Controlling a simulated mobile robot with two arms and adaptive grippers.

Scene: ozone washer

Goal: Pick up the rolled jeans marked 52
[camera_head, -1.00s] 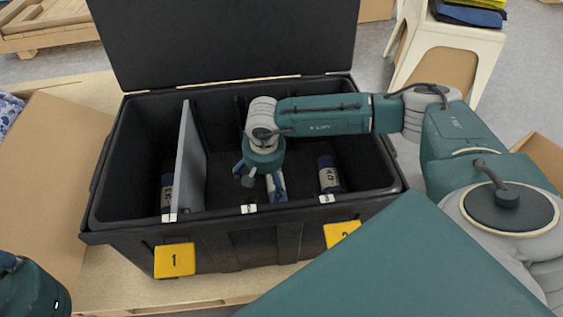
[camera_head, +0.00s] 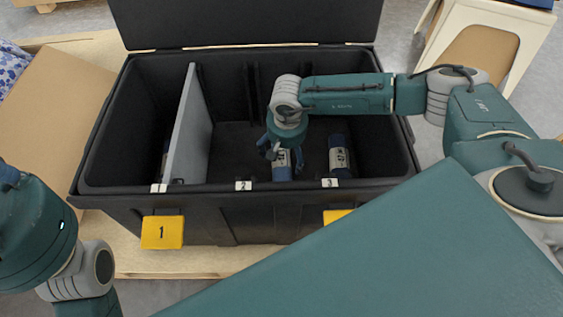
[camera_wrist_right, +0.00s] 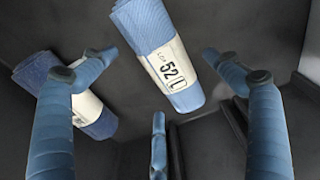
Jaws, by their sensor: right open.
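The rolled jeans marked 52 (camera_wrist_right: 165,55) are light blue with a white paper band, at top centre of the right wrist view. In the head view they seem to be the roll (camera_head: 282,166) just below my right gripper, partly hidden by it. My right gripper (camera_head: 271,150) is inside the black bin, open and empty. In the wrist view its blue fingers (camera_wrist_right: 160,88) are spread around the view of the roll, with no clear contact. A darker banded roll (camera_wrist_right: 92,110) lies to the left there. My left gripper is out of view.
The black bin (camera_head: 260,207) has an open lid at the back and a grey divider (camera_head: 190,125). Another roll (camera_head: 339,157) lies right of my gripper. Tags 1, 2 and 3 mark the front rim. A yellow card (camera_head: 162,232) marked 1 hangs on the front.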

